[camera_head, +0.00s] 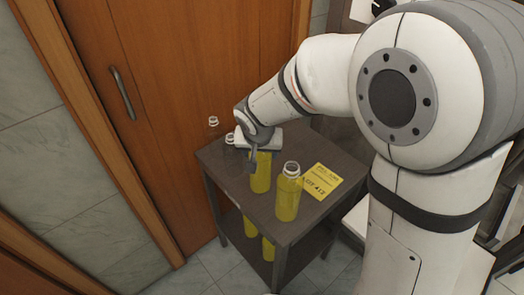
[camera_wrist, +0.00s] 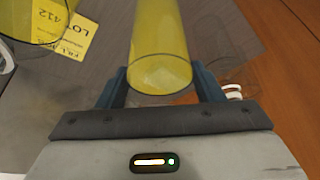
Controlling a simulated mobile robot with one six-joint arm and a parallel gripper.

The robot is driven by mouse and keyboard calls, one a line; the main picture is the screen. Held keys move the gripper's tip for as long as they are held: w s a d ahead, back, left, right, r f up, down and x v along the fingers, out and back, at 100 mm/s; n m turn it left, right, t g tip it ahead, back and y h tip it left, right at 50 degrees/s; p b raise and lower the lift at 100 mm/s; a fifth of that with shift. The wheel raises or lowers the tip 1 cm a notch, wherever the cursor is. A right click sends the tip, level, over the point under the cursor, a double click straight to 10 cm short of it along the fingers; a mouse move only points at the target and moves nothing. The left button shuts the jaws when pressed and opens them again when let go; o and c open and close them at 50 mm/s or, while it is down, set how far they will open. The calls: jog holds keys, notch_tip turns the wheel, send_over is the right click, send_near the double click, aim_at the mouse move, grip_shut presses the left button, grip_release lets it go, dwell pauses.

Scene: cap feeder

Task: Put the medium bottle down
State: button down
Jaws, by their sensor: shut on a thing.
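A bottle of yellow liquid, which I take to be the medium bottle (camera_head: 261,176), is upright at my gripper (camera_head: 252,158) over the small dark table (camera_head: 232,170). In the wrist view the yellow bottle (camera_wrist: 161,45) stands between the two blue-grey fingers of my gripper (camera_wrist: 162,84), which are shut on it. Its upper part is hidden by my gripper in the head view. I cannot tell whether its base touches the tabletop.
A larger yellow bottle (camera_head: 289,194) stands nearer the front of the table. A yellow lot label (camera_head: 322,181) lies to its right. Clear bottles (camera_head: 213,126) stand at the back left. More yellow bottles (camera_head: 268,249) are on the lower shelf. A wooden door (camera_head: 165,100) is behind.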

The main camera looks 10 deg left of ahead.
jog(key=shift+r, duration=0.1)
jog(key=shift+f, duration=0.2)
jog(key=shift+c, duration=1.9)
grip_release()
